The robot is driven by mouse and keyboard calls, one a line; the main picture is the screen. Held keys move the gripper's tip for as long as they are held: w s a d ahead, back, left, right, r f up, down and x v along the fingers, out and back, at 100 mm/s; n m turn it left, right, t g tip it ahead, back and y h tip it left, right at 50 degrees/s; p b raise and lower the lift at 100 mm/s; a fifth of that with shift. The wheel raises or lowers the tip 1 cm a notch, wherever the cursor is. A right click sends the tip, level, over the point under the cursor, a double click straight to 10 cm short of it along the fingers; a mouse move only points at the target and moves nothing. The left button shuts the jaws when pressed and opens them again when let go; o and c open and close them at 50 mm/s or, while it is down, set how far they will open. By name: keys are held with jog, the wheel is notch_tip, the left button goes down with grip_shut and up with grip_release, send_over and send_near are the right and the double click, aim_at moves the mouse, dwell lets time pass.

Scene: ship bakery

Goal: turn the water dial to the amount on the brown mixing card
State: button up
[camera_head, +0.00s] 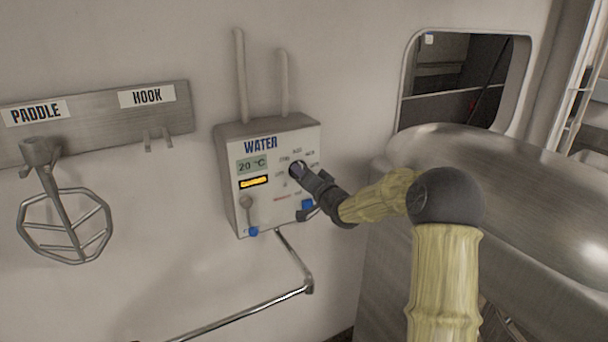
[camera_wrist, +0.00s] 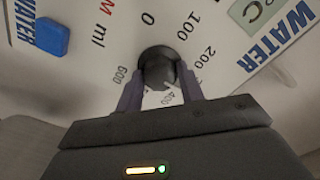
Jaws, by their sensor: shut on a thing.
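The water dial (camera_head: 296,169) is a dark round knob on the front of a grey wall box (camera_head: 228,170) marked WATER. In the wrist view the dial (camera_wrist: 157,62) is ringed by printed numbers, among them 0, 100, 400 and 600, with "ml" beside them. My gripper (camera_head: 303,176) reaches the box from the right. In the wrist view its two purple fingers (camera_wrist: 158,85) are shut on the dial, one on each side. I cannot make out where the dial points. No brown mixing card shows in either view.
The box has a 20 °C display (camera_head: 252,165), a lit yellow display (camera_head: 254,182) and blue-ended fittings low on its front. Pipes run above and below it. A rack with a paddle (camera_head: 66,225) hangs left. A large metal machine (camera_head: 500,180) stands close on the right.

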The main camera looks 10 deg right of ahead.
dwell(0.3)
jog(key=o, duration=1)
jog(key=b+v, duration=0.4)
jog(key=v, duration=1.3)
jog(key=shift+s+b, duration=0.15)
jog(key=shift+b, duration=0.25)
